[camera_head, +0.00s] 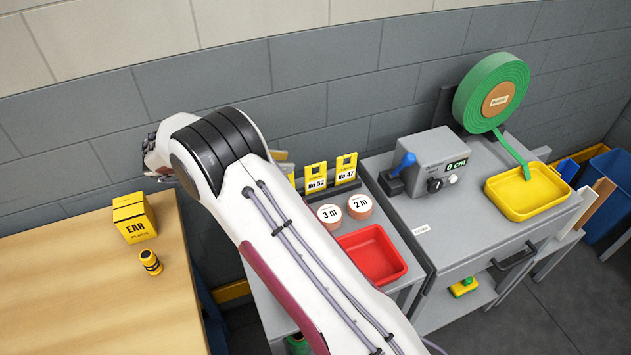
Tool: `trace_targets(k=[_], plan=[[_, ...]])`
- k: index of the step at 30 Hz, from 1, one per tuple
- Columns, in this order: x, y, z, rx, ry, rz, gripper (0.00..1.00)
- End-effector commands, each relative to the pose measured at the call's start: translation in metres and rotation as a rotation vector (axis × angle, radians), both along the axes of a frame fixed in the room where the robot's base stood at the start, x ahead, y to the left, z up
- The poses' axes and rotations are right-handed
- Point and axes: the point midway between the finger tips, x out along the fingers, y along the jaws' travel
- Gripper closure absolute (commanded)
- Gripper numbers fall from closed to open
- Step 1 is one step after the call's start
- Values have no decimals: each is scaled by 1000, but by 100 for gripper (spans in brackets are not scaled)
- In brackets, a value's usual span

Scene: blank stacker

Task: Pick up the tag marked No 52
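The tag marked No 52 (316,177) is yellow with a white label and stands upright in a dark rack near the wall, at the back of the grey bench. A similar tag marked No 47 (346,169) stands just to its right. Another yellow piece (290,173) shows to its left, partly hidden by my arm. My arm crosses the middle of the picture, and its far end is at the left, above the wooden table and well away from the tags. The fingers of my gripper cannot be made out there.
Two round pieces marked 3 m (329,214) and 2 m (360,206) and a red tray (372,255) sit in front of the tags. A grey machine with a blue lever (432,160) stands to the right. A yellow EAR box (134,217) is on the wooden table (80,290).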

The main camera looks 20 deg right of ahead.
Motion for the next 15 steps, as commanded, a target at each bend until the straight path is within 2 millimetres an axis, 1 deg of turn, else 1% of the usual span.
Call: trace_targets(k=[9, 15], plan=[[0, -21, -9, 0, 1, -1, 75], [0, -23, -9, 0, 0, 0, 75]])
